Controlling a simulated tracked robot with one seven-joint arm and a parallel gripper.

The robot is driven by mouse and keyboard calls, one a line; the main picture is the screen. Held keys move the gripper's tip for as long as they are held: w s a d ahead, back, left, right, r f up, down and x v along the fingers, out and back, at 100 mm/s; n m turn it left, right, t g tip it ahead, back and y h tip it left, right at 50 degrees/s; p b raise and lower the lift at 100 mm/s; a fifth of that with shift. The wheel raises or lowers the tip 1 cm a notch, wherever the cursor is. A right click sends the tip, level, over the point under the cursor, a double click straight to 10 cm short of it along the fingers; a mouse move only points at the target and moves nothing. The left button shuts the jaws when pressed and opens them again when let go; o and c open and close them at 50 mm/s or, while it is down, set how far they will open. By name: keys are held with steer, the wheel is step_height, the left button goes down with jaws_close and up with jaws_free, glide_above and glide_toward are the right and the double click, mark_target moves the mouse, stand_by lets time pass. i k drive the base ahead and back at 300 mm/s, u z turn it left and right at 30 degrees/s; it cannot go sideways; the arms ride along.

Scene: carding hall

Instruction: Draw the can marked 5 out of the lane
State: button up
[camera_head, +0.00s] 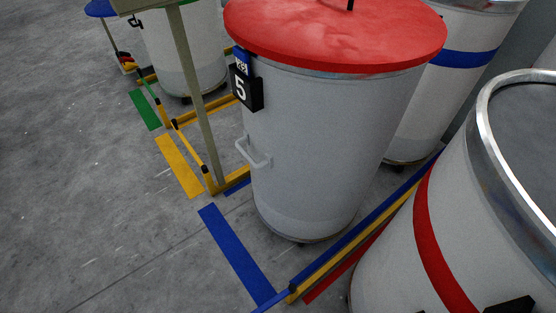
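The can marked 5 (315,150) is a tall pale grey cylinder with a red lid (330,30), standing upright in the middle of the view. Its black number plate (245,88) hangs on its upper left side, with a small blue tag above it. A pale handle (253,153) sticks out lower on the same side. The can stands in a lane between floor rails, behind a blue floor strip (238,255). Two dark pieces at the bottom right edge, apart from the can, may be tips of my gripper (468,306). Too little shows to tell their state.
A yellow and blue rail (345,245) runs along the can's right side. A red-banded can (410,250) stands close right, a blue-banded can (440,85) behind. A beige post (195,90) rises at the left front. The grey floor (80,190) at left is open.

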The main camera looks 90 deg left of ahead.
mark_target(317, 141)
steer(key=u, duration=0.2)
steer(key=k, duration=2.55)
steer(key=u, duration=1.55)
steer(key=i, duration=1.05)
steer(key=z, duration=0.05)
